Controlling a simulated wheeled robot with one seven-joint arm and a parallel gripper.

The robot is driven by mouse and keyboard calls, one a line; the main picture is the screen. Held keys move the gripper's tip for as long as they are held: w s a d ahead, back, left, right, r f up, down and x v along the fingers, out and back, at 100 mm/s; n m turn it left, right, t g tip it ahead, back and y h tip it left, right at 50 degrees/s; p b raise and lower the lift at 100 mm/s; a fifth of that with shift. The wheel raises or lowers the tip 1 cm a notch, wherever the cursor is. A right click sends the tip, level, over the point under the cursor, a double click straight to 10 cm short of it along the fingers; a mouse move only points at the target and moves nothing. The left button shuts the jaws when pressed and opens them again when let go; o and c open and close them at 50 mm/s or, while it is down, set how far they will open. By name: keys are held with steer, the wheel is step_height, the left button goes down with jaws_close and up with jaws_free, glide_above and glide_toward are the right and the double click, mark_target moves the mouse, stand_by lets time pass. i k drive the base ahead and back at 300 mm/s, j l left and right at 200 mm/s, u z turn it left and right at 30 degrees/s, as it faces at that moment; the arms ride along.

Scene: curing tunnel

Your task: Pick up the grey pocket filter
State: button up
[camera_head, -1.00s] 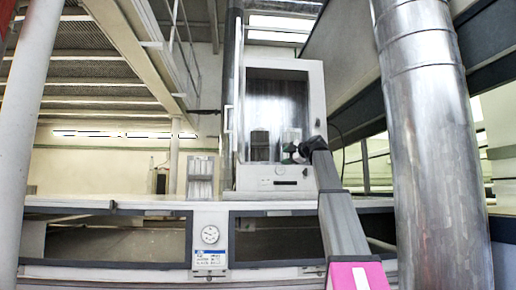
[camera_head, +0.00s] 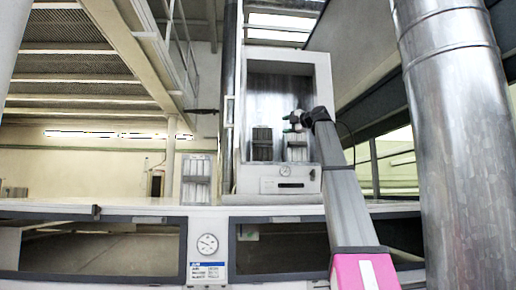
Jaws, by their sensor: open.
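Three ribbed, filter-like blocks show. A dark grey one (camera_head: 262,144) stands upright at the left inside the open-fronted cabinet (camera_head: 238,165). A paler grey-white one (camera_head: 297,148) stands to its right inside. A light grey one (camera_head: 196,180) stands outside, left of the cabinet on the ledge. I cannot tell for sure which is the grey pocket filter. My gripper (camera_head: 293,118) is small in view, open and empty, just above the paler block in the picture. Its depth relative to that block is unclear. My arm hides the cabinet's lower right corner.
A large metal duct (camera_head: 455,150) stands close on the right. The long white ledge (camera_head: 120,207) runs below, with a dial gauge (camera_head: 207,244) on its front and dark windows either side. A pale column rises at the far left. The ledge's left part looks clear.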

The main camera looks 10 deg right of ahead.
mark_target(262, 137)
steer(key=i+l, duration=0.15)
steer(key=i, duration=0.75)
